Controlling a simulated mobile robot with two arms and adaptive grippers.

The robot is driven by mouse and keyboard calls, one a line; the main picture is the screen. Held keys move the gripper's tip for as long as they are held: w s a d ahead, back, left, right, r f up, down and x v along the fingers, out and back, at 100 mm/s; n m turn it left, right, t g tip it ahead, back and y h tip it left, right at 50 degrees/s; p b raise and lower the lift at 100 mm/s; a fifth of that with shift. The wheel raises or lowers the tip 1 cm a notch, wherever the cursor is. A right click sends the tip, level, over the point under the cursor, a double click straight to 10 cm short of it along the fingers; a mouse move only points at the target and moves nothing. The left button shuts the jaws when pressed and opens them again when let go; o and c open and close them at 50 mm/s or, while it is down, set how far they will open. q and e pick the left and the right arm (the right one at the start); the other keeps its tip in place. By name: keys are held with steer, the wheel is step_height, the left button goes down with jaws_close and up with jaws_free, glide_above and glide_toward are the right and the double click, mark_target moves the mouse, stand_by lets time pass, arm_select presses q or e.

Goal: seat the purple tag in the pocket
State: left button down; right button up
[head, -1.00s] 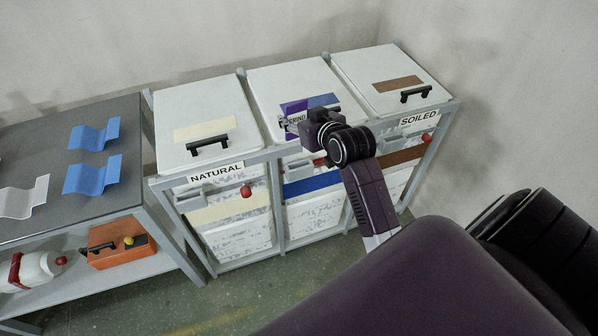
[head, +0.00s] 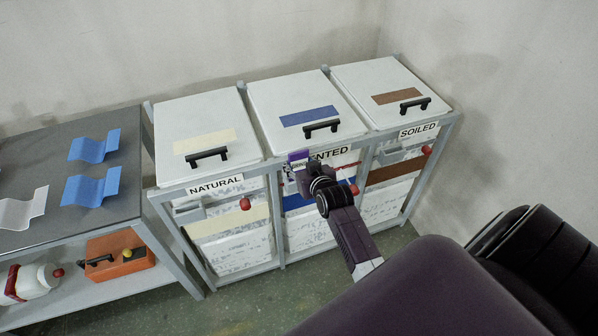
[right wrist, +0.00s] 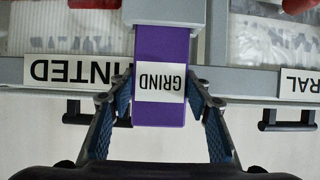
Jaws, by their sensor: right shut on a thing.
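The purple tag (head: 298,156) with a white GRIND label stands at the front of the middle bin. My right gripper (head: 301,170) is shut on it. In the right wrist view the tag (right wrist: 160,50) sits between the two blue-padded fingers, its label upside down. Its far end meets the grey pocket (right wrist: 165,12) at the top of that view; I cannot tell whether it is inside. In the head view my gripper and the tag mostly hide this pocket. My left gripper is not in view.
The middle bin's lid (head: 290,92) has a blue stripe and black handle. The NATURAL bin (head: 182,118) stands left, the SOILED bin (head: 367,75) right, with walls behind and right. A table (head: 50,160) at left holds blue and white corrugated sheets. An orange box (head: 125,256) is below.

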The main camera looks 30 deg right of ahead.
steer(key=shift+f, duration=1.9)
steer(key=shift+f, duration=0.15)
steer(key=o, duration=1.1)
steer(key=shift+o, duration=0.2)
steer(key=shift+r, duration=0.25)
steer(key=v, duration=1.2)
steer(key=shift+f, duration=0.15)
steer(key=shift+f, duration=0.1)
